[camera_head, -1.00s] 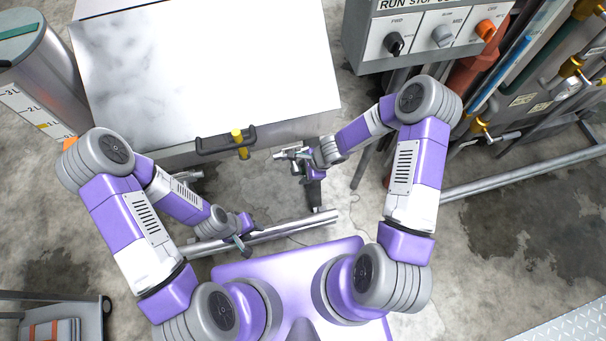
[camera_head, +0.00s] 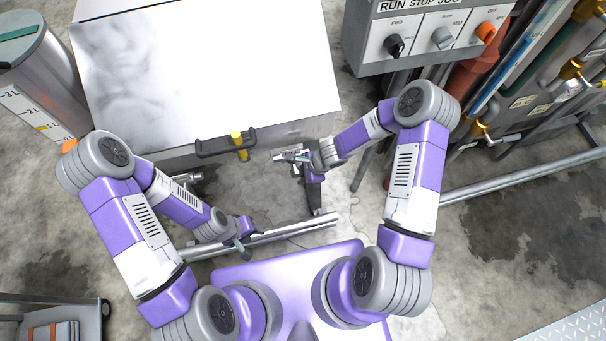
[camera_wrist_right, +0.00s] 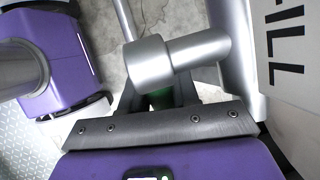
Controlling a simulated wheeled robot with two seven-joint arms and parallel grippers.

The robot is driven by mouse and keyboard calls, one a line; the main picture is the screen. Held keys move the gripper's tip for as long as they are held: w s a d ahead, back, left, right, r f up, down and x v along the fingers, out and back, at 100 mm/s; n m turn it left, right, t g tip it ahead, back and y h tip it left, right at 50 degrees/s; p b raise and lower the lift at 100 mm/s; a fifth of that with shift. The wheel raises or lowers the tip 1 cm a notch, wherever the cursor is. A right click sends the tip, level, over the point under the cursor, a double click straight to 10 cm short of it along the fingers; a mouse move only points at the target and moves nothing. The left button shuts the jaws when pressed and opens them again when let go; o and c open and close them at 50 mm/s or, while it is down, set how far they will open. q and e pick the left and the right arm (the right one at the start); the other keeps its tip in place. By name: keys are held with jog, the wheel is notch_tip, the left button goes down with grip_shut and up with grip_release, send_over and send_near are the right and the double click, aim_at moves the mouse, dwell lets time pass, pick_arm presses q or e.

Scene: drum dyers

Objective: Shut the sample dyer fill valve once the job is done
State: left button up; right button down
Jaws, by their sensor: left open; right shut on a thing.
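The sample dyer (camera_head: 215,75) is the large white-topped box at the upper middle of the head view. Its fill valve (camera_head: 288,154) is a small silver fitting at its front right. In the right wrist view the silver valve (camera_wrist_right: 180,57) shows beside a white panel with large letters, partly cut off, ending "ILL". My right gripper (camera_head: 303,160) is at the valve and shut on its handle; the fingertips are largely hidden behind the silver body, with a green bit between them. My left gripper (camera_head: 241,245) is open and empty, low near the silver rails, away from the valve.
A dark latch with a yellow knob (camera_head: 237,138) sticks out of the dyer front. A control box with knobs (camera_head: 440,35) and pipes stand at upper right. Silver rails (camera_head: 290,230) run along the floor. A cart (camera_head: 60,318) is at lower left.

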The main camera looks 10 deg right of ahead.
jog(key=shift+f, duration=0.1)
jog(key=shift+a+f+m+y+b, duration=0.15)
jog(key=shift+a+y+b, duration=0.5)
jog(key=shift+y+b, duration=0.7)
jog(key=shift+a+r+m+y+b, duration=0.15)
jog(key=shift+a+y+b, duration=0.55)
jog(key=shift+y, duration=1.2)
jog(key=shift+a+f+m+y+b, duration=0.2)
jog(key=shift+a+y+b, duration=0.4)
jog(key=shift+y+b, duration=0.75)
jog(key=shift+a+r+y, duration=0.1)
jog(key=shift+r+y, duration=0.05)
jog(key=shift+y, duration=0.25)
jog(key=c, duration=0.9)
grip_release()
jog(key=shift+p, duration=0.3)
